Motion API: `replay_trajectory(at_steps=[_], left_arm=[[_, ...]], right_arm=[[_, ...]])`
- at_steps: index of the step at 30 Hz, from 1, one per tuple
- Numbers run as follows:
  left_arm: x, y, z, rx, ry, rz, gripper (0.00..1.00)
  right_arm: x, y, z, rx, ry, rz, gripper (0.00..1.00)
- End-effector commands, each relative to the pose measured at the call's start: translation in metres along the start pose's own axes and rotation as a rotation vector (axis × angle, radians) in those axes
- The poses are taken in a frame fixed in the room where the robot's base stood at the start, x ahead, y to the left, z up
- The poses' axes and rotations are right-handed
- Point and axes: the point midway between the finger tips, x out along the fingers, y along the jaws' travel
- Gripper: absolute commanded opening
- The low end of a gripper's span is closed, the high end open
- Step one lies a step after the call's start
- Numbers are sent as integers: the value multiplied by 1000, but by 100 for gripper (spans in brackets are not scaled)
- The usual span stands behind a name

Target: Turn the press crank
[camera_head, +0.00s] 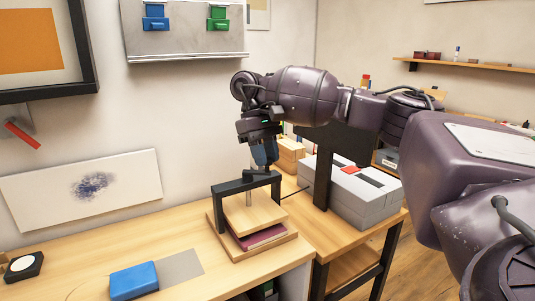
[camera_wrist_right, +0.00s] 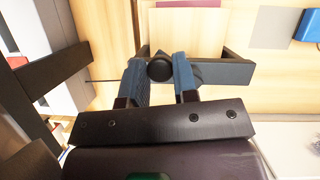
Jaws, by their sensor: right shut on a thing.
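The press stands on the wooden table, with a black frame (camera_head: 222,190) over a wooden pressing plate (camera_head: 254,213) and a wooden base (camera_head: 262,250). A dark red, book-like thing (camera_head: 262,235) lies between plate and base. My right gripper (camera_head: 263,166) reaches down to the top of the frame, shut on the crank. In the right wrist view, a round black crank knob (camera_wrist_right: 159,68) sits between the blue fingers of my right gripper (camera_wrist_right: 157,74). The rest of the crank is mostly hidden by the gripper. My left gripper is not in view.
A grey box (camera_head: 375,205) stands right of the press, beside a dark upright post (camera_head: 323,180). A blue block (camera_head: 134,281) and a grey mat (camera_head: 180,268) lie to the left. A dark puck-like thing (camera_head: 24,266) sits at the far left. The table between is clear.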

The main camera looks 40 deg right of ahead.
Motion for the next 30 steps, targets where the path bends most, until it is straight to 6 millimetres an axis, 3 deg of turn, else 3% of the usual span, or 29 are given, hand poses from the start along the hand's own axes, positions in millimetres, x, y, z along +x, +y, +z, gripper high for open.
replay_trajectory(at_steps=[12,30], left_arm=[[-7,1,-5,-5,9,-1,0],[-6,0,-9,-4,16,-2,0]], right_arm=[[-6,6,-9,-249,4,103,3],[-5,7,-13,-321,3,132,3]])
